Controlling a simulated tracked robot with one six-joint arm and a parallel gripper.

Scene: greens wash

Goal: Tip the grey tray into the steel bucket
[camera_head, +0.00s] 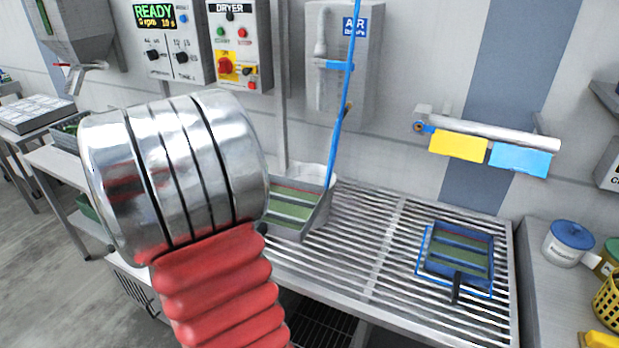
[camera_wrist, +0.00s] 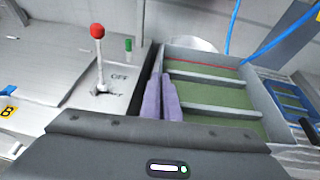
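The grey tray (camera_head: 320,213) has green-floored compartments split by grey bars. In the head view my arm covers its left part; the rest shows over the slatted steel rack. In the wrist view the grey tray (camera_wrist: 262,88) fills the area right of centre. My gripper (camera_wrist: 162,84) shows two lavender fingers close together at the tray's left wall, with the wall's edge running between them. In the head view my arm hides my gripper. A pale round vessel (camera_wrist: 196,44) shows partly behind the tray; I cannot tell whether it is the steel bucket.
A blue tray (camera_head: 462,252) with a black handle sits on the slatted rack (camera_head: 380,240). A blue hose (camera_head: 342,110) hangs beside the grey tray. A red-knobbed lever (camera_wrist: 98,50) stands left of my fingers. Rack slats are bare between the trays.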

